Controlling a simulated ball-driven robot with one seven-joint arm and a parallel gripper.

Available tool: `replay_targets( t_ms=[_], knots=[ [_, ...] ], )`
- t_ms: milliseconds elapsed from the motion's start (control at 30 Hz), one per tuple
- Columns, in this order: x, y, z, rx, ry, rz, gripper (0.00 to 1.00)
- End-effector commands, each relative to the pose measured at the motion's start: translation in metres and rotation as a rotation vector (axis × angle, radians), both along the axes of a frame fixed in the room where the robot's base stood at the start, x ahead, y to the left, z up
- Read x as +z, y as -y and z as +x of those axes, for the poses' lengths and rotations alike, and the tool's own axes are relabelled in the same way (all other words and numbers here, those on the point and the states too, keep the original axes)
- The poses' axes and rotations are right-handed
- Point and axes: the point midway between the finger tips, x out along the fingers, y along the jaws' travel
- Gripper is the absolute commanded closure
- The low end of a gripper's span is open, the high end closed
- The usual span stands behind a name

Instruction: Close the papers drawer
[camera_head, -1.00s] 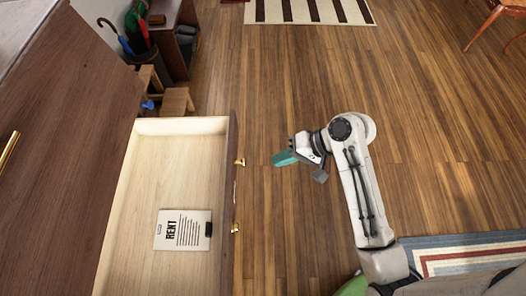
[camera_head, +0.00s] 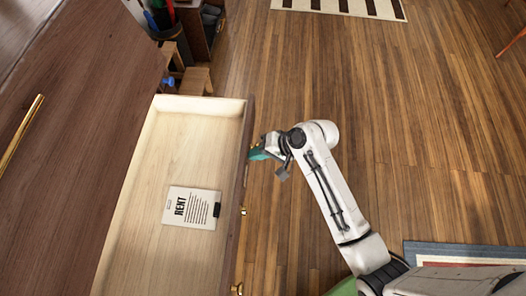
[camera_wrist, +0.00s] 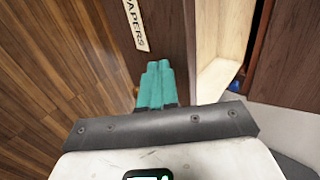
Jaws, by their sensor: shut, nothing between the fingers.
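The papers drawer (camera_head: 245,235) is pulled well out of the dark wooden cabinet, and its pale inside shows. A sheet headed "RENT" (camera_head: 192,208) lies flat in it. A brass handle (camera_head: 243,210) is on its front. In the wrist view, a white "PAPERS" label (camera_wrist: 135,25) is on the dark drawer front. My gripper (camera_head: 258,154) has teal fingers, shut and empty, at the outer face of the drawer front near its far end. In the wrist view the fingertips (camera_wrist: 156,70) are just beside the label. I cannot tell whether they touch the front.
The cabinet top (camera_head: 75,150) fills the left side. Wooden stools (camera_head: 187,80) and a stand with umbrellas are beyond the drawer's far end. Open wooden floor (camera_head: 400,120) lies to the right, with a striped rug (camera_head: 465,252) at lower right.

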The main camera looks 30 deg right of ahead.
Motion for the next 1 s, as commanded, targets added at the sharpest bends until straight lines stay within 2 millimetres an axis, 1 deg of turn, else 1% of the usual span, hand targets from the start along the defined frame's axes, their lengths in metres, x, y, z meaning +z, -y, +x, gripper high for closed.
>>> replay_targets(
  t_ms=[300,467,567,667,767,1000],
  knots=[
    [0.0,-0.001,0.0,0.0,0.0,0.0,1.0],
    [0.001,-0.008,0.006,0.002,0.001,0.0,1.0],
    [0.001,-0.019,0.015,0.004,0.001,-0.001,1.0],
    [0.002,-0.035,0.026,0.006,0.002,0.0,1.0],
    [0.001,-0.055,0.042,0.007,0.001,-0.001,1.0],
    [0.0,-0.108,0.083,0.006,0.004,-0.002,1.0]
  ],
)
